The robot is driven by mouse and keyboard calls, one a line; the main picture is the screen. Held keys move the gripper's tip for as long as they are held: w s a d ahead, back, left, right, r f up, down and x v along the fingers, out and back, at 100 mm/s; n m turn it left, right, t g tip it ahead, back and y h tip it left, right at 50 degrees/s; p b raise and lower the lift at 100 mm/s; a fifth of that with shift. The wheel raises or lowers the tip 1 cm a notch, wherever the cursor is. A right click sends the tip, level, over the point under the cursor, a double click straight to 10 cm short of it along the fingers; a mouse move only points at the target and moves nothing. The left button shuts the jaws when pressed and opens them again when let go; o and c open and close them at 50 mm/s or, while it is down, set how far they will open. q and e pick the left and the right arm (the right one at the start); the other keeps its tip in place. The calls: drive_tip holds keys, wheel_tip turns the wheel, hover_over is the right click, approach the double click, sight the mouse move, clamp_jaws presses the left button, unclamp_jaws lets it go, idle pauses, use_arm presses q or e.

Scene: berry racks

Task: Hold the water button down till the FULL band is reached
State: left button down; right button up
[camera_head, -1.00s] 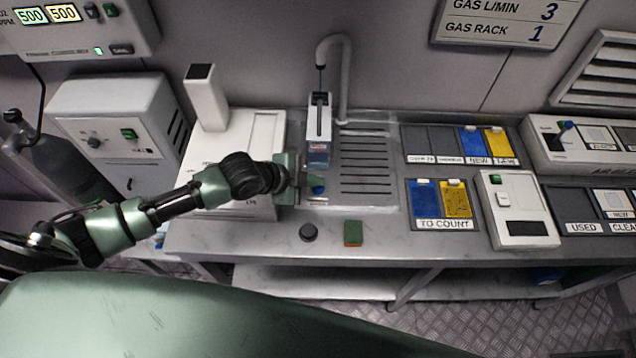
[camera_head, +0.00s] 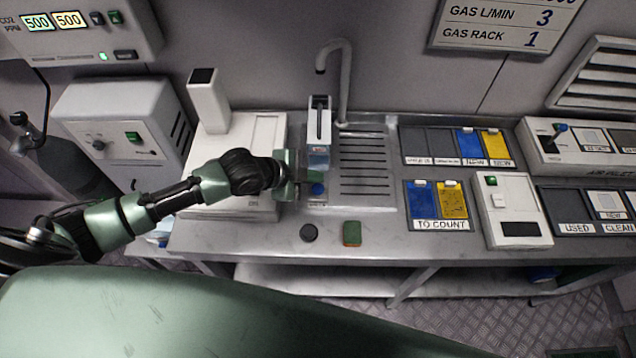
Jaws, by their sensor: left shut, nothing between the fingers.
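The blue water button (camera_head: 317,189) sits on a small plate at the front of the drain tray. My left gripper (camera_head: 309,180) is shut and empty, with its fingertips just left of the button and close above it; I cannot tell whether they touch. A white-framed container (camera_head: 319,133) with a clear lower part stands behind the button, under the grey curved tap (camera_head: 345,80). No water stream shows from the tap now. The FULL band and the water level are too small to read. My right gripper is not in view.
The slotted drain tray (camera_head: 364,178) lies right of the container. A white machine (camera_head: 266,140) stands behind my left arm. Blue and yellow cards fill holders at right.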

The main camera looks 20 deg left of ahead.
sight(315, 188)
use_arm(q)
wheel_tip(315, 188, up, 4)
drive_tip(key=p, duration=0.3)
drive_tip(key=shift+r, duration=0.15)
